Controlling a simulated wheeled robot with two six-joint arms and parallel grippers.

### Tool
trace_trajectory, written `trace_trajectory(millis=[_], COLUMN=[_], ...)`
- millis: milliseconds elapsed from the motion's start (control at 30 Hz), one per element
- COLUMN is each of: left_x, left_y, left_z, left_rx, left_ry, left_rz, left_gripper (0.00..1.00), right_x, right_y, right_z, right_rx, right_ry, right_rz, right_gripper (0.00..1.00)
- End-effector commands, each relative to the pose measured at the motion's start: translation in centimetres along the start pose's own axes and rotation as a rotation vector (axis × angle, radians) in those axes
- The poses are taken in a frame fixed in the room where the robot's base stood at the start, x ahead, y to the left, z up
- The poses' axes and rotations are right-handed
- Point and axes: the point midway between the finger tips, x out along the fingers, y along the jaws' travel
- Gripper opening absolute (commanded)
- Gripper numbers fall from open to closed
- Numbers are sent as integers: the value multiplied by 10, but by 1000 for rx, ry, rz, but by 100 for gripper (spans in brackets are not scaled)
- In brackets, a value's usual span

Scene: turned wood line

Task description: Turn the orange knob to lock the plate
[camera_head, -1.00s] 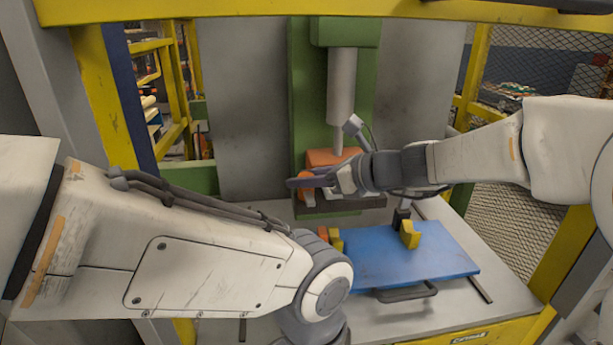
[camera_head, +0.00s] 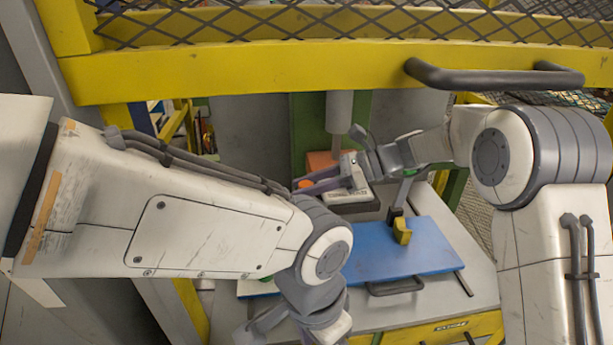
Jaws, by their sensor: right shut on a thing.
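The blue plate (camera_head: 425,252) lies flat on the grey machine table, with a dark handle (camera_head: 396,287) at its front edge. The orange knob (camera_head: 304,184) is at the front left of the orange block (camera_head: 322,160) under the machine's column. My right gripper (camera_head: 308,183) reaches in from the right and is shut on the orange knob; its fingers and wrist hide part of the knob and block. My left arm crosses the front of the view. My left gripper (camera_head: 262,326) hangs low at the bottom, partly hidden by its own arm, so its opening cannot be judged.
A raised yellow guard (camera_head: 250,68) with mesh and a dark handle (camera_head: 495,77) spans the top, above both arms. The table front to the plate's right is bare.

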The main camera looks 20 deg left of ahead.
Motion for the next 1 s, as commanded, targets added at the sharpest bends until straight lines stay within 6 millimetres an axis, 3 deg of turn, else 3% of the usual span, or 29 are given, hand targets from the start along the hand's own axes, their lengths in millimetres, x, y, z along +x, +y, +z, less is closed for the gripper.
trace_trajectory(millis=[500,533,600,1000], left_x=[-4,-4,-4,-3], left_y=[0,0,0,0], left_z=[0,0,0,0], left_rx=[0,0,0,0], left_ry=[0,0,0,0], left_rz=[0,0,0,0], left_gripper=[70,70,70,70], right_x=[-1,-1,-1,-5], right_y=[-1,-1,-1,-1], right_z=[0,0,0,0], right_rx=[-12,-12,-12,-11], right_ry=[0,0,0,0], right_rz=[18,18,18,20], right_gripper=[0,42,69,69])
